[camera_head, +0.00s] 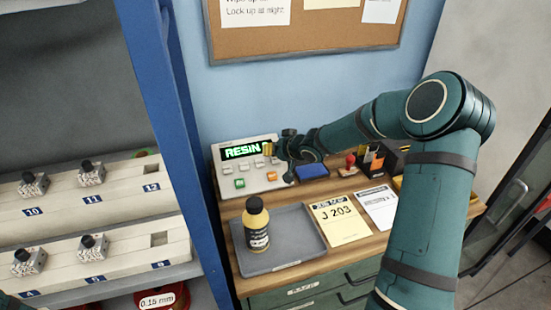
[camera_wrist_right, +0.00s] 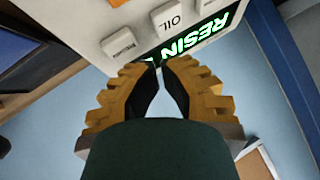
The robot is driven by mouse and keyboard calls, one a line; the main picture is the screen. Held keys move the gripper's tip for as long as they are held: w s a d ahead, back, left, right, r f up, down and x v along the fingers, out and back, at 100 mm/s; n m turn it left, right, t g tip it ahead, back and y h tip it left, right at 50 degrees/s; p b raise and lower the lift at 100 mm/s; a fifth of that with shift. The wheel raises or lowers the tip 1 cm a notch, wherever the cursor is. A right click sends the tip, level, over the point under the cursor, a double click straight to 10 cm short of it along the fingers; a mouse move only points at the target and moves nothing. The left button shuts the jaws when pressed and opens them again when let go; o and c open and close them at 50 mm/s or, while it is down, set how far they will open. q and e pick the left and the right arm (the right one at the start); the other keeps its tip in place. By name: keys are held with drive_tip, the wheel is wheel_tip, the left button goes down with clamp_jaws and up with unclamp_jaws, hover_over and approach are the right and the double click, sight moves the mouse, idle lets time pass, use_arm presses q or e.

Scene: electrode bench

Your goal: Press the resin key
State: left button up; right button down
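The pale control box (camera_head: 231,187) stands at the back of the wooden bench, with its display (camera_head: 243,151) lit green and reading RESIN. It has several small grey keys, a green key (camera_head: 240,183) and an orange key (camera_head: 271,176). My right gripper (camera_head: 270,149) is at the box's right side by the display. In the right wrist view its yellow fingertips (camera_wrist_right: 159,65) are together, empty, over the display edge. A key marked OIL (camera_wrist_right: 167,19) and another grey key (camera_wrist_right: 121,43), its label too small to read surely, are close by. Contact with a key cannot be told.
A blue block (camera_head: 312,171) is beside the box. A blue-framed rack (camera_head: 180,130) stands left.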

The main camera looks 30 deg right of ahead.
drive_tip(key=r+p, duration=0.1)
drive_tip(key=s+r+p, duration=0.1)
drive_tip(key=r, duration=0.1)
drive_tip(key=r+p, duration=0.1)
drive_tip(key=shift+s+a+r+p, duration=0.15)
drive_tip(key=shift+s+a+p, duration=0.05)
drive_tip(key=shift+s+p, duration=0.15)
idle(0.7)
